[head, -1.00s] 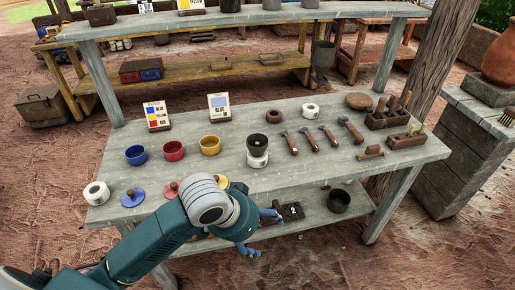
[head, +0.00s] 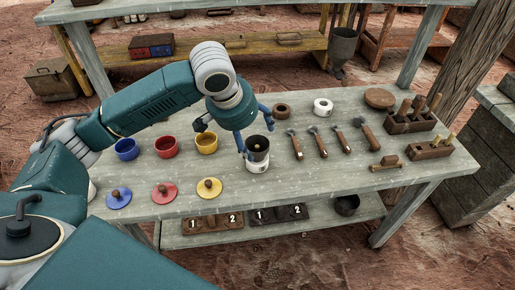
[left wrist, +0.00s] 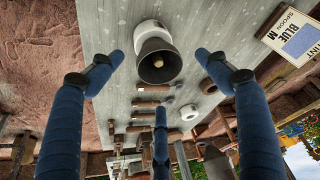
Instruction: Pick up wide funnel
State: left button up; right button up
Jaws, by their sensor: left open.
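A dark, wide-mouthed funnel (head: 258,147) with a small brass-coloured centre sits in a white ring-shaped holder (head: 257,177) on the grey workbench. My left gripper (head: 246,136) is open, with its blue fingers spread just above and beside the funnel in the head view. In the left wrist view, the funnel (left wrist: 158,60) shows mouth-on between the spread fingers, with the white holder (left wrist: 150,30) behind it. Nothing is between the fingertips, and I cannot tell whether one touches the funnel. My right gripper is out of view.
Blue, red and yellow bowls (head: 167,147) and knobbed lids (head: 164,192) lie to the left. Numbered trays (head: 212,223) lie on the lower shelf. The bench front by the funnel is clear.

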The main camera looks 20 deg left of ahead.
aim_at(258, 146)
pick_arm(q)
jog(key=shift+x, duration=0.95)
jog(key=x, duration=0.3)
jog(key=shift+w+d+f, duration=0.1)
jog(key=shift+d+f, duration=0.05)
jog(key=shift+f, duration=0.05)
jog(key=shift+w+f, duration=0.15)
jog(key=shift+f, duration=0.2)
jog(key=shift+w+f, duration=0.1)
jog(key=shift+f, duration=0.05)
jog(key=c, duration=0.9)
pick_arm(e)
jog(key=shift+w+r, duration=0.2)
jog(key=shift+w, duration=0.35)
